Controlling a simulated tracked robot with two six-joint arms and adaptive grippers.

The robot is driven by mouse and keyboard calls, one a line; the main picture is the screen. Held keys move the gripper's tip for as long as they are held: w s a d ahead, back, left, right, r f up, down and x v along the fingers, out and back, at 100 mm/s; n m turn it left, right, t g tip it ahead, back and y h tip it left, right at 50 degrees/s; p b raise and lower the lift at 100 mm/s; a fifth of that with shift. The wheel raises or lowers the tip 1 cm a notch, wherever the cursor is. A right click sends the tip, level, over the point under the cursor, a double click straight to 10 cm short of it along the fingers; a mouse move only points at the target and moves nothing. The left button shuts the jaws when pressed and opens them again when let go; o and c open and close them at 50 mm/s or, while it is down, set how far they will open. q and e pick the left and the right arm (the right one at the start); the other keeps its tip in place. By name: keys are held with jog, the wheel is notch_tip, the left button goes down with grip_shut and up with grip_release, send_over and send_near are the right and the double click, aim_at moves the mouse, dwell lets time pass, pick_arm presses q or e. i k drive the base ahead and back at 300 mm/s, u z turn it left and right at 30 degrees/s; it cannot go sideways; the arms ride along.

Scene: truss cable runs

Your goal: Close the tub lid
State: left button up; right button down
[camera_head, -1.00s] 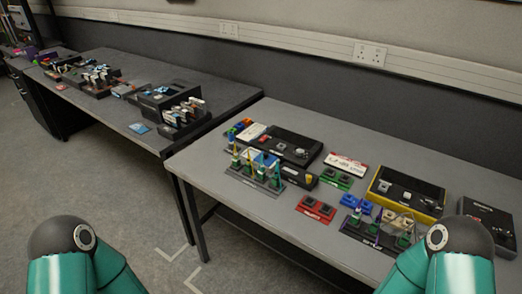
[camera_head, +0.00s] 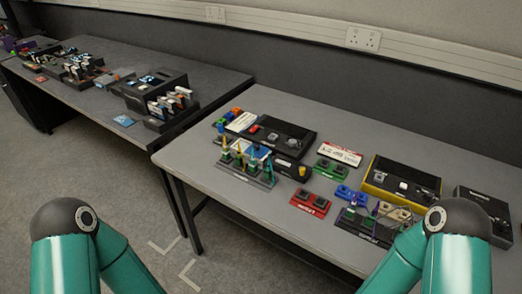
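I cannot clearly make out a tub with a lid at this distance. A small blue-and-white container (camera_head: 256,150) stands behind a dark rack of upright tools (camera_head: 245,172) on the near grey table (camera_head: 260,213). Whether it is the tub, and how any lid sits, I cannot tell. My two teal arms show at the bottom left and bottom right. Both grippers are out of view, so their holding state is hidden.
Nearby are a black box with a red button (camera_head: 280,136), a yellow-edged black box (camera_head: 400,187), a red block (camera_head: 310,203), a green block (camera_head: 332,169) and a dark box (camera_head: 486,214). A second cluttered table (camera_head: 205,85) stands left. The near table's front strip is clear.

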aim_at(260, 151)
jog(key=u, duration=0.9)
jog(key=i, duration=0.15)
jog(key=z, duration=3.1)
jog(key=k, duration=0.85)
jog(key=u, duration=0.65)
jog(key=k, duration=0.6)
jog(key=u, duration=0.55)
jog(key=i, duration=0.5)
jog(key=z, duration=0.05)
